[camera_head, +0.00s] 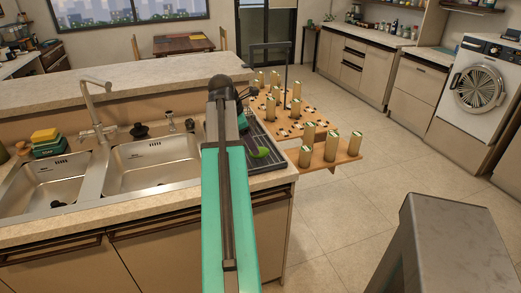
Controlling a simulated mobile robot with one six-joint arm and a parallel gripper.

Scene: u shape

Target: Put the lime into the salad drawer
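I cannot make out a lime for certain. A small bright green item (264,153) lies on the dark ribbed tray at the right end of the near counter, just right of my arm. It is partly covered and its full shape is unclear. No salad drawer can be told in view. My teal arm reaches forward over the counter and ends in a dark joint near the middle. The fingers of my gripper do not show, so what they hold is hidden.
A double steel sink (153,163) with a tall tap (97,110) is left of my arm. Wooden boards (342,155) with several upright cylinders stand off the counter's right end. A washing machine (478,88) is at the right. Open tiled floor (410,165) lies between.

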